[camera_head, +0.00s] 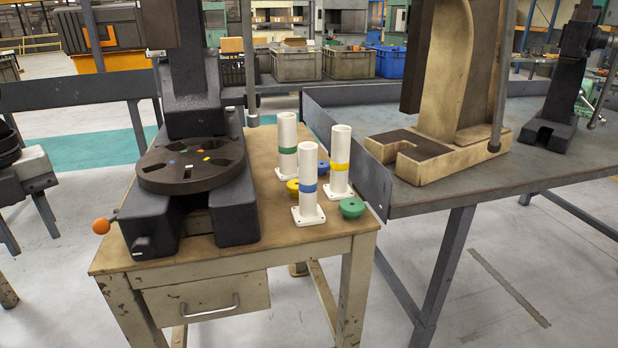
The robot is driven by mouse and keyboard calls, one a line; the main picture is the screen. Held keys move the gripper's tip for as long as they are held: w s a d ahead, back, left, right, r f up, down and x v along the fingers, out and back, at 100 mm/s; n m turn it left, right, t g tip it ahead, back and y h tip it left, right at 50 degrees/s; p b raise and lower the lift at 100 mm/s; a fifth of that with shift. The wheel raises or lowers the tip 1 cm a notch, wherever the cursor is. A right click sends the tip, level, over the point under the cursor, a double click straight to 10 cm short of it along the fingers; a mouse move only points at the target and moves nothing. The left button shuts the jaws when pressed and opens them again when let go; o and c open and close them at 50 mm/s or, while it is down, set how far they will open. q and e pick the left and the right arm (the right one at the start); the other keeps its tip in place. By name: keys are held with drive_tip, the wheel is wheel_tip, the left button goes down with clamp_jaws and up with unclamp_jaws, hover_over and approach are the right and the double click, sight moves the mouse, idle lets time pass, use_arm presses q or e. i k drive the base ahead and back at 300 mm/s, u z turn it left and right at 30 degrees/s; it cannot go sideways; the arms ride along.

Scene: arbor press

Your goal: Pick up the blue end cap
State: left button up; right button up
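The blue end cap (323,168) lies on the wooden table top, partly hidden among the white tubes. A white tube with a blue band (308,180) stands upright in front of it. A green-banded tube (287,145) stands to its left and a yellow-banded tube (340,160) to its right. A yellow cap (293,187) and a green cap (351,208) lie nearby. My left gripper (32,242) hangs at the left edge, its dark fingers apart and empty, well left of the table and caps. My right gripper is out of view.
A dark arbor press with a round slotted plate (192,163) and an orange-knobbed lever (101,226) fills the table's left half. A grey metal bench (440,200) with a raised side panel (346,153) stands close on the right, carrying a beige press (440,155).

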sight(323, 166)
drive_tip(key=z, duration=1.7)
drive_tip(key=i, duration=1.35)
drive_tip(key=u, duration=0.95)
drive_tip(key=i, duration=0.8)
drive_tip(key=u, duration=0.6)
